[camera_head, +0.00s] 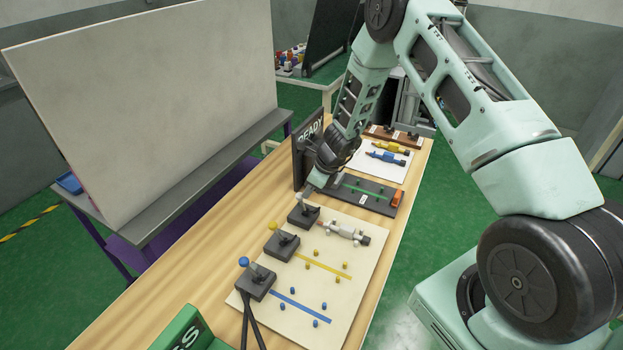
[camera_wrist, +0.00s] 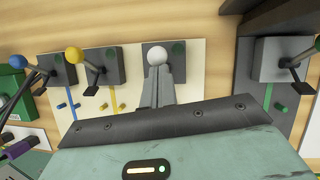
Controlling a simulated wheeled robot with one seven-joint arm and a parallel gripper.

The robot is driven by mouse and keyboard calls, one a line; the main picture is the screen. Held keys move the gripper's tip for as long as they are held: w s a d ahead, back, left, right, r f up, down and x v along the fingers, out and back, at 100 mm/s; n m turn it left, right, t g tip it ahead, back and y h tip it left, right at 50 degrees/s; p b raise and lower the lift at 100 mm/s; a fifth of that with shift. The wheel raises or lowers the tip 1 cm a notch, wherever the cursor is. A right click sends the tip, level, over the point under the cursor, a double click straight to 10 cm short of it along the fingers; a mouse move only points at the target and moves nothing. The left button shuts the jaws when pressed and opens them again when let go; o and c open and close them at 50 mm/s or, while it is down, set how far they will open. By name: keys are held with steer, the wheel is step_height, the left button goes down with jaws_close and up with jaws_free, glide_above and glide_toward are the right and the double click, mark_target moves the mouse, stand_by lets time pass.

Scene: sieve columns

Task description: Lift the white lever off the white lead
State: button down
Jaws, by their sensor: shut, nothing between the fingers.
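The white lever's dark base (camera_head: 303,214) is at the far end of the cream board, in line with the white lead (camera_head: 346,232) lying on the board. In the wrist view the lever's round white knob (camera_wrist: 157,56) shows directly at the tips of my gripper (camera_wrist: 159,76). The grey fingers are together with nothing between them. Whether they touch the knob I cannot tell. The white lead is hidden behind my gripper in the wrist view.
The yellow lever (camera_head: 282,243) and blue lever (camera_head: 257,278) stand nearer on the same board (camera_head: 340,290), with coloured pegs. A dark board (camera_head: 375,190) with a green stripe lies beyond. A dark READY sign (camera_head: 307,150) stands close beside my gripper.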

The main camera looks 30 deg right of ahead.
steer(key=shift+w+a+p, duration=0.5)
steer(key=shift+w+p, duration=0.35)
steer(key=shift+p, duration=0.3)
steer(key=v, duration=1.3)
steer(key=shift+d+b, duration=0.15)
steer(key=shift+b, duration=0.2)
